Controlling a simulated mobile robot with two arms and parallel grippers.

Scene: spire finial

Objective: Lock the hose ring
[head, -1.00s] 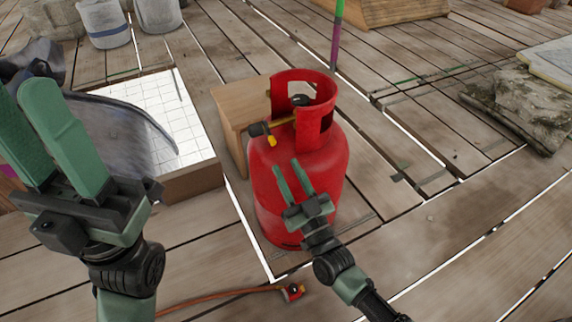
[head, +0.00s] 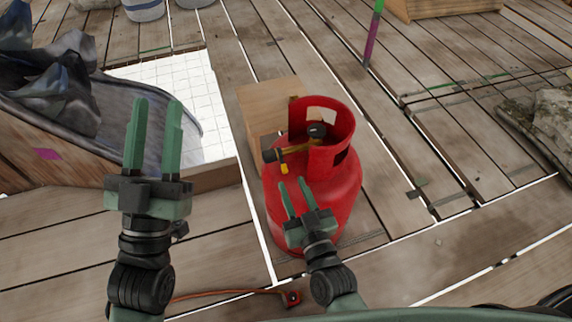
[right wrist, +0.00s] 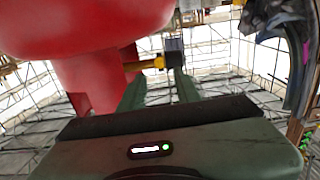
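A red gas cylinder (head: 340,195) stands upright on the deck. Inside its collar is a valve with a black knob (head: 316,130). A brass stem leads left to a dark fitting (head: 271,149) with a yellow tab (head: 284,167). An orange hose (head: 225,293) lies on the deck with a red end piece (head: 291,298). I cannot tell which part is the hose ring. My right gripper (head: 293,186) is open and empty in front of the cylinder, below the fitting. The right wrist view shows the dark fitting (right wrist: 173,44) beyond its fingertips. My left gripper (head: 157,102) is open and empty, left of the cylinder.
A wooden block (head: 258,103) stands behind the cylinder. A dark grey, curved, draped object (head: 150,100) is behind my left gripper, beside a white grid panel (head: 195,80). A green and purple post (head: 372,40) stands behind. Gaps run between the deck boards.

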